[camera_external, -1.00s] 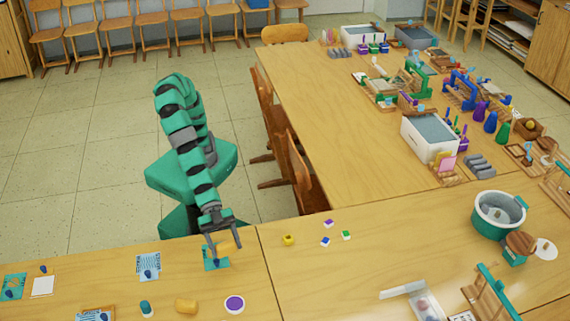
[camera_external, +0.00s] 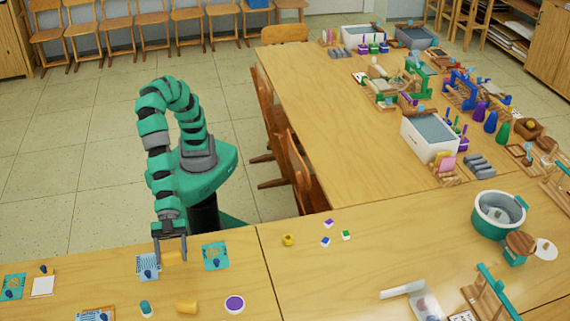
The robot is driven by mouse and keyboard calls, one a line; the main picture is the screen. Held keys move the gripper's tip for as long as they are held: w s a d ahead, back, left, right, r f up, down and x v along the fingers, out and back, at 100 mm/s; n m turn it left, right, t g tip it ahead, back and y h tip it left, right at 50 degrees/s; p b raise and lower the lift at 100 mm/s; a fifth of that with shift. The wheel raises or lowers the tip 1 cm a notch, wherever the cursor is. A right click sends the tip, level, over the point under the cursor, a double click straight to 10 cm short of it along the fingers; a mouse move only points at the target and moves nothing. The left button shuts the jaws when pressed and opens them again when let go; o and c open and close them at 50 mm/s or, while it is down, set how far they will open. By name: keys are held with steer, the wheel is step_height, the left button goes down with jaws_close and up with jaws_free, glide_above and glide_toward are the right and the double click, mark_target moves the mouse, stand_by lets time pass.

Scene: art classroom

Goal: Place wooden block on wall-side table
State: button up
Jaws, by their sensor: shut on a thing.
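My gripper (camera_external: 171,254) is over the near-left table (camera_external: 240,262), at its far edge. It is shut on a light yellow wooden block (camera_external: 173,258), which shows between the fingers. The block is just to the right of a blue-and-white patterned card (camera_external: 147,266); I cannot tell whether it touches the table. A similar yellow-brown block (camera_external: 186,307) lies nearer the camera on the same table. Which table is wall-side is not clear from this view.
A teal card (camera_external: 215,256) lies right of my gripper. A teal cylinder (camera_external: 146,308) and a purple-topped round pot (camera_external: 234,304) are nearer the camera. Small coloured cubes (camera_external: 326,241) lie to the right. A long table (camera_external: 330,130) full of craft items stands behind. Chairs (camera_external: 300,175) line its left side.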

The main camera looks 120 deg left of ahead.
step_height(320, 180, down, 7)
steer(key=shift+r+b, duration=0.1)
steer(key=shift+b, duration=0.8)
steer(key=o, duration=1)
steer(key=shift+r, duration=0.15)
steer(key=p+v, duration=0.1)
steer(key=v, duration=1.1)
steer(key=shift+p, duration=0.35)
